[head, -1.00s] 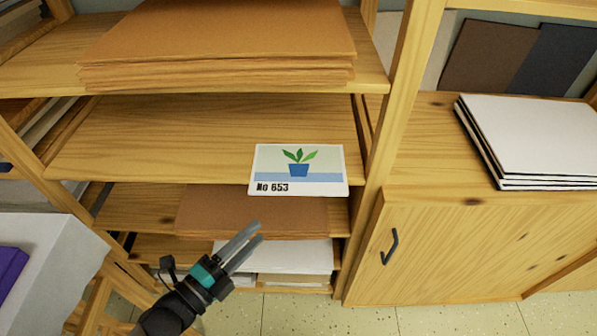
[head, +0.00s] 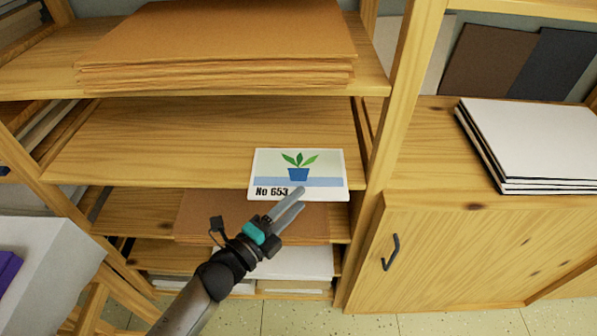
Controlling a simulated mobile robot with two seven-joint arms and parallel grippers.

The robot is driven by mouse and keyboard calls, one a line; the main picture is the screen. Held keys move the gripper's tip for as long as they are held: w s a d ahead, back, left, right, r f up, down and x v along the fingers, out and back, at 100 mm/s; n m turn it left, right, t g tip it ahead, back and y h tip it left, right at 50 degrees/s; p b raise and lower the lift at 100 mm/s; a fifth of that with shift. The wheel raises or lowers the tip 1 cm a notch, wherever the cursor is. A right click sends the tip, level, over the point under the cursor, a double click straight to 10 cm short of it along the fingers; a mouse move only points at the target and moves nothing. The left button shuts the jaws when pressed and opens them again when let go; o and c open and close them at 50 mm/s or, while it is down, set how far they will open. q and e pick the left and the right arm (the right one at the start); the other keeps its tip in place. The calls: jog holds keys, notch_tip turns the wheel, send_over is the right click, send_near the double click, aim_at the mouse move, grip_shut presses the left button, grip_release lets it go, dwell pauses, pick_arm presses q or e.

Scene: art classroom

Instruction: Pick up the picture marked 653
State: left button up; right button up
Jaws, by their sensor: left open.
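The picture marked No 653 (head: 325,166) shows a green plant in a blue pot on a white card. It lies on the middle wooden shelf (head: 160,150), at the shelf's front right, with its near edge sticking out a little past the shelf's edge. My left gripper (head: 297,199) is open and empty. Its fingertips overlap the picture's lower edge in the head view, and I cannot tell whether they touch it. The fingers cover a little of the lower edge beside the number. My right gripper is not in view.
Brown boards (head: 220,40) are stacked on the shelf above. A brown sheet (head: 200,215) and white sheets lie on the shelves below. A wooden upright (head: 395,120) stands just right of the picture. White canvases (head: 545,135) lie on the cabinet (head: 460,255) at right.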

aim_at(301, 199)
pick_arm(q)
jog(key=shift+x, duration=1.95)
jog(key=shift+s+d+r, duration=0.1)
jog(key=shift+s, duration=0.05)
jog(key=shift+c, duration=0.4)
grip_shut()
